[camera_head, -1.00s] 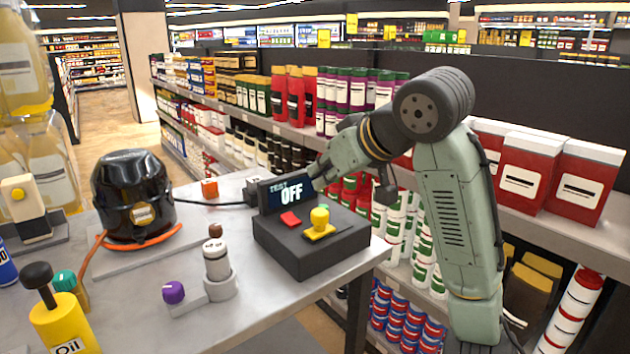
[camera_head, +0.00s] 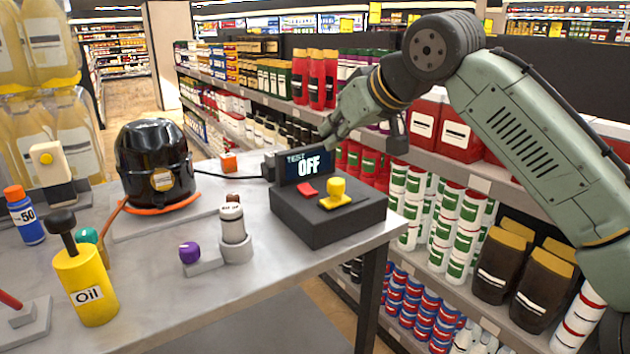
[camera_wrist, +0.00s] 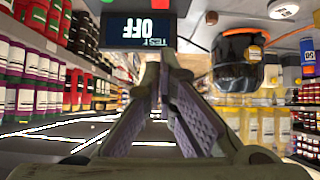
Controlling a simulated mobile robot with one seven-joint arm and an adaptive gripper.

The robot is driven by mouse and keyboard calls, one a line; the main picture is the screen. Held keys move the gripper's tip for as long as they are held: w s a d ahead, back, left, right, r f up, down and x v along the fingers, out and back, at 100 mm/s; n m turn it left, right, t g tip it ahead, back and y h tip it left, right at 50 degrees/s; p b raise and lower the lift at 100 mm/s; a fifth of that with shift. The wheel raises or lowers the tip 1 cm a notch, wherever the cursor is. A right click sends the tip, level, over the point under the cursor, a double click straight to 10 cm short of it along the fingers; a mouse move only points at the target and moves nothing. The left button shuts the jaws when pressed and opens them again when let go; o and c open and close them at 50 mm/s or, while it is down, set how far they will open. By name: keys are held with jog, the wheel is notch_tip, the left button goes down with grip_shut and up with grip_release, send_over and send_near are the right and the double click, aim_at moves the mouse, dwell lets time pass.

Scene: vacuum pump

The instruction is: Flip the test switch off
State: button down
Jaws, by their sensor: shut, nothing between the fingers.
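The dark test box (camera_head: 330,220) stands on the right end of the table. It carries a display (camera_head: 305,166) reading "TEST OFF", a red rocker or button (camera_head: 308,189) and a yellow switch piece (camera_head: 337,194) with an upright knob. The display also shows upside down at the top of the wrist view (camera_wrist: 145,28). My gripper (camera_head: 332,128) is just above the display's upper right in the head view, apart from the yellow switch. Its fingertips (camera_wrist: 166,58) are together and empty, below the display in the wrist view. Whether they touch the display's housing I cannot tell.
A black pump (camera_head: 155,165) with an orange hose stands behind left. Stocked shelves (camera_head: 450,165) stand close behind.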

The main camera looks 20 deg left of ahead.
jog(key=shift+w+d+f, duration=0.2)
jog(key=shift+w+d, duration=0.1)
jog(key=shift+w, duration=0.1)
send_over(308, 188)
jog(key=d, duration=0.2)
jog(key=f, duration=0.5)
jog(key=shift+s+a+f+p, duration=0.15)
jog(key=shift+a+f+p, duration=0.1)
jog(key=shift+f+p, duration=0.15)
jog(key=f, duration=0.2)
jog(key=shift+w+a+f, duration=0.2)
jog(key=shift+a+f, duration=0.05)
jog(key=shift+f, duration=0.9)
jog(key=shift+a, duration=0.15)
jog(key=shift+s+a+r+p, duration=0.15)
jog(key=shift+a+p, duration=0.2)
jog(key=shift+p, duration=1.2)
